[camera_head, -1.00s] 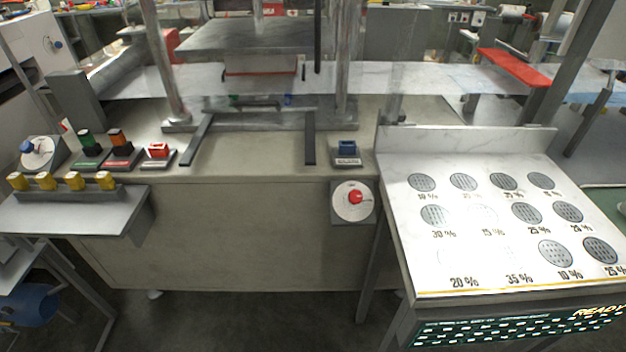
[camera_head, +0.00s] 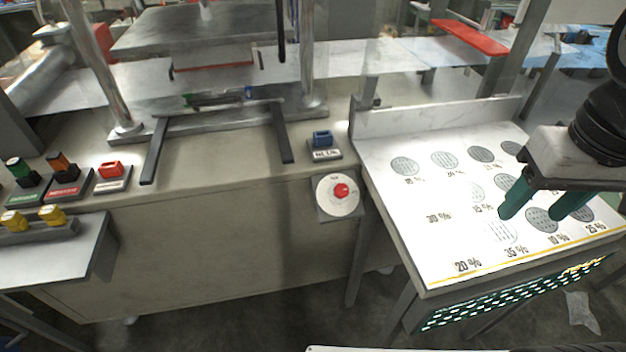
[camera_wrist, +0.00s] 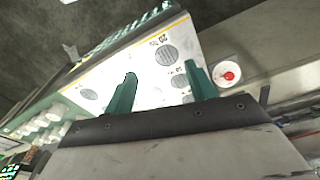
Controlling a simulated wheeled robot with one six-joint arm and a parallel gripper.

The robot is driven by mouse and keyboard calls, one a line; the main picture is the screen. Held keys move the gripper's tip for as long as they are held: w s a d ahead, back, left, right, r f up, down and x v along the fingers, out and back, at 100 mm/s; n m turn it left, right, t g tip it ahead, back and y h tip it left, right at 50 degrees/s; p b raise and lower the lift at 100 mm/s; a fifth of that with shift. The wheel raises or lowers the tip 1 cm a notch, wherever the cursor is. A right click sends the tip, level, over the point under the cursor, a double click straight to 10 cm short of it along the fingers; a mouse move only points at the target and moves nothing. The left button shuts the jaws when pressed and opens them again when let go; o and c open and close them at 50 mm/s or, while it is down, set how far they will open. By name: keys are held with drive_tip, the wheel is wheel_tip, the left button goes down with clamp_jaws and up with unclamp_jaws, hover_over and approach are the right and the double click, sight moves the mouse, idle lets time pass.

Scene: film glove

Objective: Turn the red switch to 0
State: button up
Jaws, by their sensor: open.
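The red switch (camera_head: 341,191) is a round red knob on a white dial plate (camera_head: 325,203), mounted on the front of the beige machine, left of the white panel. It also shows in the wrist view (camera_wrist: 229,76), right of the fingers. The dial's markings are too small to read. My gripper (camera_head: 535,209) is open and empty, with two green fingers in front of the white panel at the right. In the wrist view its fingers (camera_wrist: 158,85) stand apart with nothing between them. The gripper is well to the right of the red switch, not touching it.
A white panel (camera_head: 400,205) with several round grilles and percent labels slopes right of the switch. A blue switch (camera_head: 322,139) stands on the machine top above the dial. Red, orange and green switches are at the left. The space in front of the dial looks clear.

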drive_tip(key=w+a+f+n, duration=0.1)
drive_tip(key=w+a, duration=0.4)
drive_tip(key=w, duration=0.5)
drive_tip(key=n+g, duration=0.1)
drive_tip(key=n, duration=0.1)
hover_over(342, 188)
wheel_tip(342, 188, down, 14)
drive_tip(key=shift+s+d+r, duration=0.1)
drive_tip(key=shift+s+r, duration=0.05)
wheel_tip(342, 188, down, 8)
drive_tip(key=shift+r, duration=0.2)
drive_tip(key=shift+f, duration=0.3)
drive_tip(key=c, duration=1)
